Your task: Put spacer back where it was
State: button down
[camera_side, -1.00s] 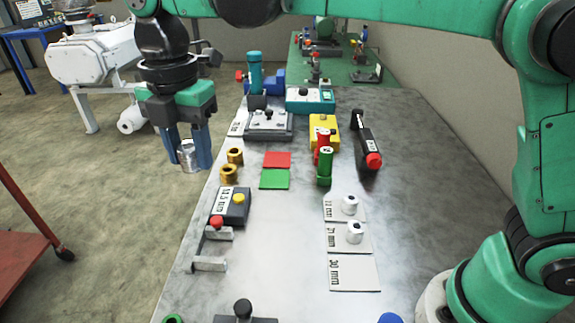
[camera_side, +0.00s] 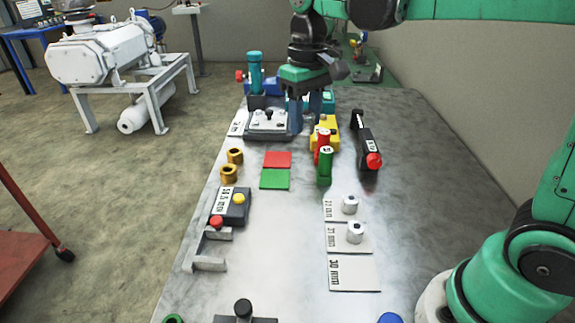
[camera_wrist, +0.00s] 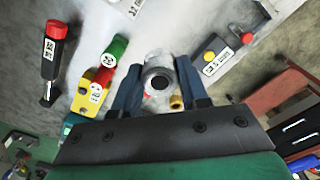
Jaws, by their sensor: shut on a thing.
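My gripper (camera_side: 307,112) is at the far part of the table in the side view, its blue fingers pointing down. It is shut on a silver spacer (camera_wrist: 158,78), a round piece with a dark central hole, in the wrist view. In the side view I cannot make out the held spacer. The pale label plate marked 30 mm (camera_side: 353,273) is bare. Two other silver spacers stand on the neighbouring plates: one on the middle plate (camera_side: 355,232) and one on the farthest plate (camera_side: 350,204).
Near my gripper are a yellow block (camera_side: 322,142), green cylinder (camera_side: 325,168), red cylinder (camera_side: 322,147) and black tool with red knob (camera_side: 366,142). Red (camera_side: 277,159) and green (camera_side: 275,179) squares and gold bushings (camera_side: 229,174) lie left. The table's middle is clear.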

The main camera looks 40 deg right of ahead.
jog(key=s+a+r+m, duration=0.1)
jog(key=s+a+r, duration=0.1)
jog(key=s, duration=0.6)
jog(key=s+a+r+m, duration=0.1)
jog(key=s+r, duration=0.1)
jog(key=s, duration=0.7)
jog(key=f, duration=2)
jog(key=shift+w+a, duration=0.2)
jog(key=shift+c, duration=2.3)
grip_release()
jog(key=shift+r, duration=0.15)
